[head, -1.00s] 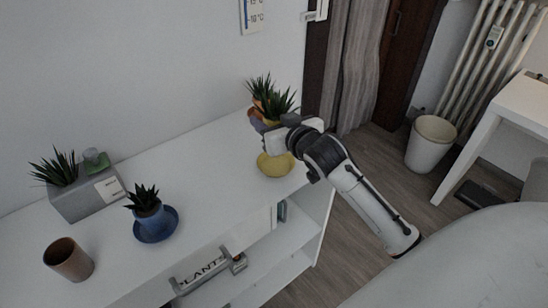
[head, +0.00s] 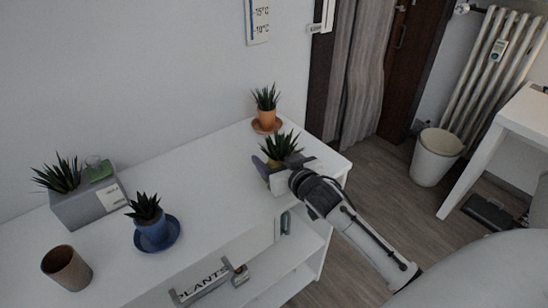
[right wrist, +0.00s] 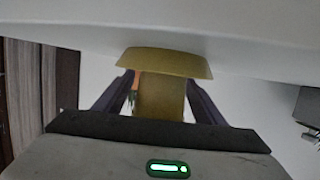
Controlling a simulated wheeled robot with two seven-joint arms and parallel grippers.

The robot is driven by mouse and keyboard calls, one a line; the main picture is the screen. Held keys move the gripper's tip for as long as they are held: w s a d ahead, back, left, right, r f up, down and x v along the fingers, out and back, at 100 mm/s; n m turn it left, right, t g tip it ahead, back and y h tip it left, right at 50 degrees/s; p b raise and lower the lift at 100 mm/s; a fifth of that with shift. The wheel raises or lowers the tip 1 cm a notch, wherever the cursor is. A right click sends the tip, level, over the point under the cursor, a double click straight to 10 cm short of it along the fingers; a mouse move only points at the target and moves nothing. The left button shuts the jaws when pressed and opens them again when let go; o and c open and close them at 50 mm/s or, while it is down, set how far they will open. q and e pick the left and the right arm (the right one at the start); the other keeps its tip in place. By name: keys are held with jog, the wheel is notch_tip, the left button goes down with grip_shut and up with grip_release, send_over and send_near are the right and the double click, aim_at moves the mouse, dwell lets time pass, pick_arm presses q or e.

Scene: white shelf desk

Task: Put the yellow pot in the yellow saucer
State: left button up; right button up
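The yellow pot (head: 277,163) with a spiky plant stands at the right end of the white shelf top. In the right wrist view the pot (right wrist: 161,97) meets the yellow saucer (right wrist: 165,63) and appears to rest in it, upright. The saucer is hidden behind my gripper in the head view. My right gripper (head: 280,166) has its fingers on both sides of the pot. In the right wrist view a sliver of background shows between one finger and the pot, so the gripper (right wrist: 160,82) looks open around it. My left gripper is out of view.
An orange pot on its saucer (head: 267,122) stands just behind. A blue pot (head: 149,225) in a blue saucer, a grey planter (head: 88,206) and a brown cup (head: 67,268) stand further left. The white shelf top (head: 210,185) is clear between.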

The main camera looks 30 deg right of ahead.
jog(key=v, duration=1.2)
jog(key=shift+d+p, duration=0.1)
jog(key=shift+p, duration=0.3)
